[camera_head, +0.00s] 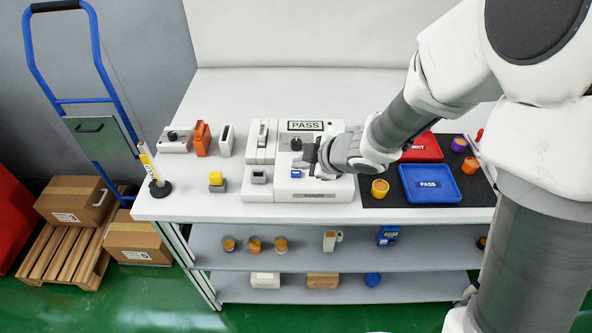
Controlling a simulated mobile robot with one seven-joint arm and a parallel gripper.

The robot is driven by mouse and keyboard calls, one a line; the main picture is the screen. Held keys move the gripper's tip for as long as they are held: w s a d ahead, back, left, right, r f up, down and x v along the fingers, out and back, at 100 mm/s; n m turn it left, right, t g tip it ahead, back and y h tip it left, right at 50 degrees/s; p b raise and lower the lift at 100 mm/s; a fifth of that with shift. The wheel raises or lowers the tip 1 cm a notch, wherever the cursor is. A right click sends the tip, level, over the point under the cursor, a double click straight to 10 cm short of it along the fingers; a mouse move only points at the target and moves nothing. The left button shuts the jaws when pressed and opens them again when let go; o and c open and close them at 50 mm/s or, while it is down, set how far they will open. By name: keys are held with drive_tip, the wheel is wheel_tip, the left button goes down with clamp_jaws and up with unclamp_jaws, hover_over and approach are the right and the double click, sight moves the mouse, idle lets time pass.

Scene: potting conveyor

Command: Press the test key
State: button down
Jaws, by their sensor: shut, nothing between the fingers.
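A white tester unit (335,189) stands on the table, with a display (305,126) on top that reads PASS. A black knob (296,144) sits below the display. A small blue piece (296,174) shows on the tester's face; it may be the test key, but its marking is too small to read. My gripper (307,163) is shut and empty, over the tester, close to the upper right of the blue piece. I cannot tell whether it touches the tester. My gripper and wrist hide part of the tester's right side.
A blue PASS tray (432,197) and a red tray (424,154) lie on a dark mat at the right, with orange and purple pots (380,188) around them. Grey-white devices (258,182) stand left of the tester.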

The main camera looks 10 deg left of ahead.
sight(301, 175)
wheel_tip(301, 175, up, 5)
drive_tip(key=p, duration=0.5)
drive_tip(key=shift+r, duration=0.1)
idle(0.7)
drive_tip(key=d+r+m+t+h, duration=0.25)
drive_tip(key=d+r+m, duration=0.3)
drive_tip(key=d, duration=0.35)
drive_tip(key=d+r+m+t+h, duration=0.2)
drive_tip(key=d+r+m+h, duration=0.2)
drive_tip(key=d+r, duration=0.45)
drive_tip(key=s+d+r+m+g+h, duration=0.2)
drive_tip(key=s+d+m, duration=0.4)
drive_tip(key=s+d, duration=0.15)
drive_tip(key=s+m+g, duration=0.2)
drive_tip(key=s+m, duration=0.2)
drive_tip(key=s, duration=0.7)
drive_tip(key=shift+s+d+r+y, duration=0.2)
drive_tip(key=shift+d+r+y, duration=0.2)
drive_tip(key=shift+r+y, duration=0.05)
